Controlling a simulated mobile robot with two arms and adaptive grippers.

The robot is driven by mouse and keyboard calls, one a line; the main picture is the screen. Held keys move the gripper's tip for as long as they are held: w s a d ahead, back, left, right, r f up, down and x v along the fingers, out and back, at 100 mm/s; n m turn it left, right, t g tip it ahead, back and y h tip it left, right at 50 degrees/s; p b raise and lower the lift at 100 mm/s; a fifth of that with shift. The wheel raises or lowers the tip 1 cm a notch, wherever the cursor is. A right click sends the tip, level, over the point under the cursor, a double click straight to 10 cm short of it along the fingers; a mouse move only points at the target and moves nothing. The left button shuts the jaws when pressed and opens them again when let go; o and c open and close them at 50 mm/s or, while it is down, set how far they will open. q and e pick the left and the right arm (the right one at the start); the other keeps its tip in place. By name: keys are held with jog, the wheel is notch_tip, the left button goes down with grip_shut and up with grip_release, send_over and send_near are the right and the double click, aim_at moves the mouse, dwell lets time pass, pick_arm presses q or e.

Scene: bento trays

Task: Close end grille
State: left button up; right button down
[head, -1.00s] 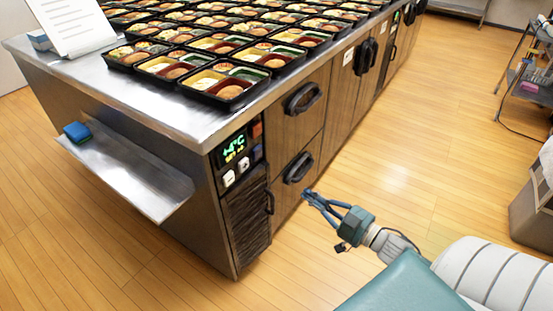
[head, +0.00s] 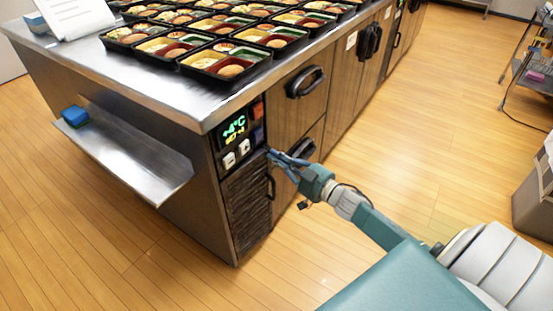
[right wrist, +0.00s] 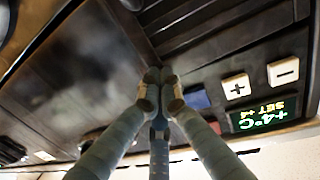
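The end grille (head: 246,208) is a dark, ribbed panel low on the counter's near corner, under the control panel (head: 239,138). It looks about flush in the head view; I cannot tell whether it is fully closed. Its handle (head: 270,187) is on its right edge. My right gripper (head: 273,156) is at the grille's upper right corner, between control panel and lower drawer. In the right wrist view its fingertips (right wrist: 160,78) meet with nothing seen between them, near the ribbed grille (right wrist: 215,25). Contact is unclear. My left gripper is not in view.
Bento trays (head: 226,68) cover the steel counter. Drawer handles stick out beside the gripper, the upper one (head: 305,82) most clearly. A steel shelf (head: 130,155) with a blue sponge (head: 75,116) juts out at left. The wooden floor in front is clear.

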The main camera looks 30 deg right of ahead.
jog(key=shift+w, duration=0.1)
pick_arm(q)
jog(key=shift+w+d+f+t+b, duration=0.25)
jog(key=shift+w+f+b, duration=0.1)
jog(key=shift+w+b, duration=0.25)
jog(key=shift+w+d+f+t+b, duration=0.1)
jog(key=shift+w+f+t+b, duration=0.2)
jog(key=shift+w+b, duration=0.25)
pick_arm(e)
jog(key=w+n+g+y, duration=0.1)
jog(key=w+n+y, duration=0.1)
jog(key=w+y, duration=0.1)
jog(key=shift+w+a, duration=0.1)
jog(key=shift+a, duration=0.1)
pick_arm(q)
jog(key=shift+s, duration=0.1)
pick_arm(e)
jog(key=shift+r, duration=0.1)
